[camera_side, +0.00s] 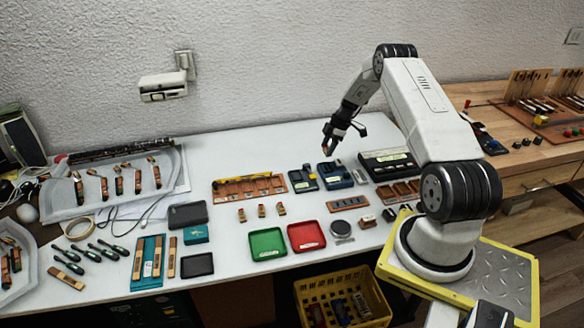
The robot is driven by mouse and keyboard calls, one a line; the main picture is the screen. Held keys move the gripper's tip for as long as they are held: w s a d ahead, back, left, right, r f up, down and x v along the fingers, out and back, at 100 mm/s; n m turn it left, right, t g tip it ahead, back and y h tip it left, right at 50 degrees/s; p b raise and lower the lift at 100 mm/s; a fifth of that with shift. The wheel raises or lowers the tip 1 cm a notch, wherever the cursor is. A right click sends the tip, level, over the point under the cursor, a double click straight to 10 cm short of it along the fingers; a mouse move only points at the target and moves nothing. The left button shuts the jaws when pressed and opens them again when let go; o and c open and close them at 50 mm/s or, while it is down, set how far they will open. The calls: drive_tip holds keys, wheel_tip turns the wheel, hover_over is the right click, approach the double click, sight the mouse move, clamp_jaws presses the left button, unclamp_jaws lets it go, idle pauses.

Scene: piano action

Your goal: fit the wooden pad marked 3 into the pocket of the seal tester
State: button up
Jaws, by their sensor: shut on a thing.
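My gripper (328,149) is above the back middle of the white table, pointing down. It is shut on a small brown piece, which looks like the wooden pad; its mark is too small to read. Below it stand two dark blue boxes, the left one (303,179) and the right one (336,176). A larger dark device with a pale display (388,162) stands to their right. I cannot tell for sure which of these is the seal tester, and no pocket shows clearly. The held piece appears apart from the boxes, above them.
A wooden rack (249,188) lies left of the boxes. Several small wooden pieces (262,211) stand in front of it. A green tray (267,243), a red tray (306,236) and a round dark-rimmed item (341,229) lie nearer the front edge. A slotted strip (347,203) lies before the boxes.

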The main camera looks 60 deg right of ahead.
sight(322, 169)
drive_tip(key=shift+f, duration=0.15)
drive_tip(key=shift+f, duration=2.55)
drive_tip(key=shift+f, duration=0.35)
idle(1.0)
drive_tip(key=o, duration=1.3)
drive_tip(key=shift+c, duration=0.2)
drive_tip(key=shift+r, duration=0.2)
drive_tip(key=shift+r, duration=3.3)
drive_tip(key=shift+a, duration=0.1)
